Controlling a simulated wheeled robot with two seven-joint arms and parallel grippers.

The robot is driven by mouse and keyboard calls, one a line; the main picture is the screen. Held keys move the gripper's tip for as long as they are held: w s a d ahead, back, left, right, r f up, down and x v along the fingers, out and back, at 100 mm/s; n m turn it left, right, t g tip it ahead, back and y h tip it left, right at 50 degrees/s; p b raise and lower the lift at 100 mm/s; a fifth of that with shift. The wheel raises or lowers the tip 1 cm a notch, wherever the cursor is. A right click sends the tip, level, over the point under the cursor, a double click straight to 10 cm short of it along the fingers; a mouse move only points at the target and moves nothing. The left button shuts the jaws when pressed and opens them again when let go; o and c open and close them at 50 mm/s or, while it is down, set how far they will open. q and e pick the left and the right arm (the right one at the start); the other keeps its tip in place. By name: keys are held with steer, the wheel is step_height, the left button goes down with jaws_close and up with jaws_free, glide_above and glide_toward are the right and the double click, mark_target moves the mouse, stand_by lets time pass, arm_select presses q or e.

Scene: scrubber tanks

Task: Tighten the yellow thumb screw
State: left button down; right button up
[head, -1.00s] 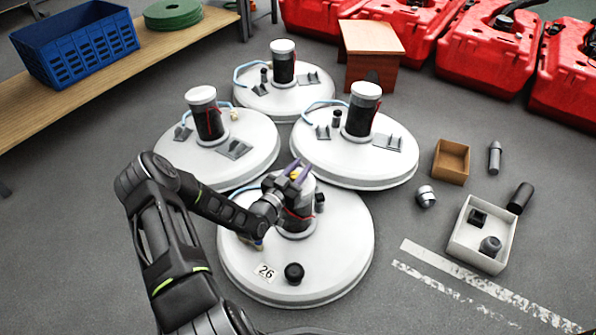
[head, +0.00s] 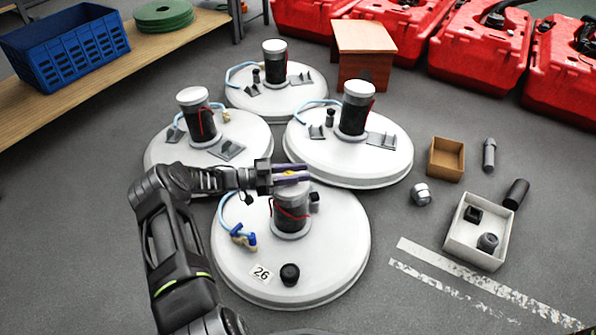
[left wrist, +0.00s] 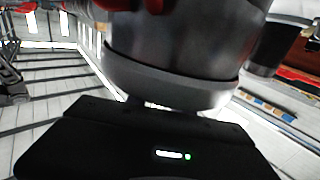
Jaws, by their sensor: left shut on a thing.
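The yellow thumb screw (head: 291,173) shows as a small yellow patch on top of the dark motor (head: 291,212) of the nearest white tank lid (head: 340,255), the one labelled 26. My left gripper (head: 292,175) reaches in level from the left, with its purple fingers on either side of the screw, shut on it. The fingers hide most of the screw, so its thread and seating cannot be seen. In the left wrist view a large grey cylinder (left wrist: 180,60) stands very close; the fingertips and screw do not show there. My right gripper is not in view.
Three more white tanks with motors stand close behind, one at the left (head: 240,155). A blue tap (head: 243,238) and black knob (head: 290,274) sit on the near lid. A white box (head: 462,250) and loose parts lie to the right on open floor.

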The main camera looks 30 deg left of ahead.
arm_select(q)
steer(key=shift+s+r+m+g+h, duration=0.1)
steer(key=shift+m+g+h, duration=0.6)
steer(key=shift+g, duration=0.1)
steer(key=c, duration=1.1)
jaws_free()
steer(key=shift+d, duration=0.1)
